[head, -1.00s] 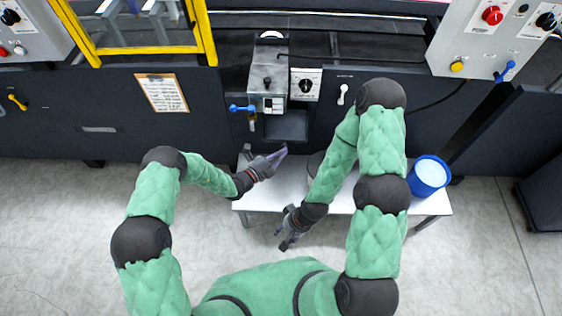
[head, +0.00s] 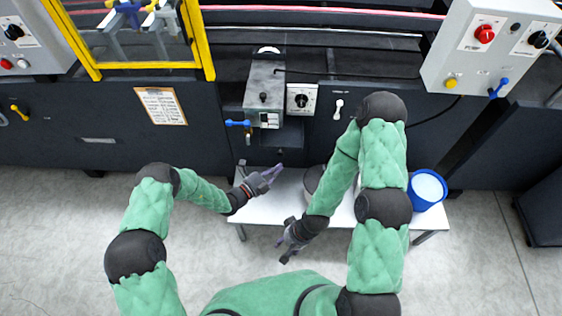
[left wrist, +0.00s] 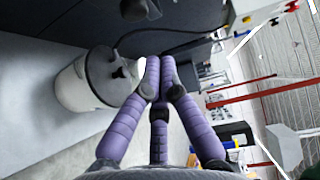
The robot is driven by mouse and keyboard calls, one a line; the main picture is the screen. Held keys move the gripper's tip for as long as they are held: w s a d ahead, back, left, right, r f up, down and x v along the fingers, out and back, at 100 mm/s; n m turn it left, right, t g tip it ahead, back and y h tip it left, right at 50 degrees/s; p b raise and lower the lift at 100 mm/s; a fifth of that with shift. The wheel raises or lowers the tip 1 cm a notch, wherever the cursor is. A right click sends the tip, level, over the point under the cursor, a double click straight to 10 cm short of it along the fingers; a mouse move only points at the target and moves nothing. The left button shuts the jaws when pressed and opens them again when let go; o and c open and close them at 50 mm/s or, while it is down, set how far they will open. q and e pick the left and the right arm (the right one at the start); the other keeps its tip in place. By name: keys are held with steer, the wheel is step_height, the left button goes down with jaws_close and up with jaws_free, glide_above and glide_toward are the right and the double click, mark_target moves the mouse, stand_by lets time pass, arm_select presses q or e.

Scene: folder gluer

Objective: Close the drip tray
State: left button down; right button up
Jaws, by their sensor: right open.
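The drip tray (head: 285,135) appears as a dark box under the grey glue unit on the machine front, sticking out of the panel, with a small dark knob on its front face. My left gripper (head: 274,175) is just below and left of the tray front, apart from it, above the white table. In the left wrist view its purple fingers (left wrist: 158,68) come together with nothing visible between them. My right gripper (head: 287,250) is open and empty, lower down at the table's front edge.
The white table (head: 263,210) stands under the tray. A pale pot with a grey lid (left wrist: 100,75) is close by the left fingers. A blue container (head: 412,197) stands on the table's right end. A blue-handled valve (head: 237,123) sticks out left of the tray.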

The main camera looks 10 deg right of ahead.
arm_select(q)
steer(key=p+v, duration=0.2)
steer(key=v, duration=0.7)
steer(key=shift+a, duration=0.3)
steer(key=shift+s+f, duration=0.15)
steer(key=shift+s, duration=0.05)
steer(key=s+a+f+m+g+y, duration=0.25)
steer(key=s+m+g, duration=0.35)
steer(key=s+m, duration=0.45)
steer(key=s+a+f+m+g+y, duration=0.25)
steer(key=s+m+g, duration=0.35)
steer(key=s+m, duration=0.4)
steer(key=s+a+m+t+y, duration=0.1)
steer(key=a+m+t+y, duration=0.3)
steer(key=a+m, duration=0.5)
steer(key=shift+s+r+m+y, duration=0.35)
steer(key=shift+m+y, duration=0.75)
steer(key=shift+m, duration=4.15)
